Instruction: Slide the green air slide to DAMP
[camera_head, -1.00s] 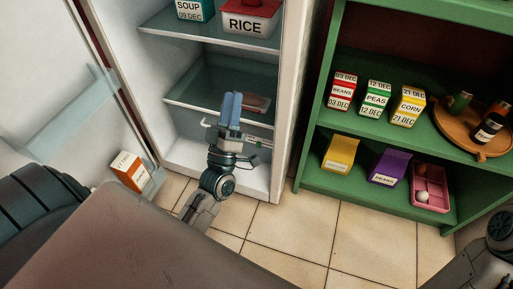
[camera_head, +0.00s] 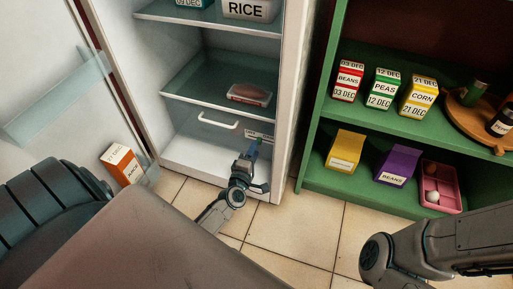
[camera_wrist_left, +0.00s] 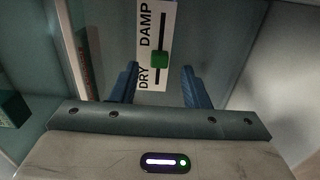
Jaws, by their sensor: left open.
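The green air slide (camera_wrist_left: 160,59) sits on a black track on a white label plate (camera_wrist_left: 151,18), seen in the left wrist view. DAMP is printed by the upper part of the track and DRY by the lower part. The slide is a little below the track's middle, nearer the DRY end in that view. My left gripper (camera_wrist_left: 160,86) is open, one blue finger on each side of the plate, with nothing between them visibly touching the slide. In the head view, my left gripper (camera_head: 254,150) is at the plate inside the fridge, and the slide is too small to make out.
A drawer with a white handle (camera_head: 218,120) lies left of the plate, below a glass shelf holding a packet (camera_head: 249,94). The open fridge door with a juice carton (camera_head: 122,164) is left. A green shelf (camera_head: 330,185) with boxes stands right.

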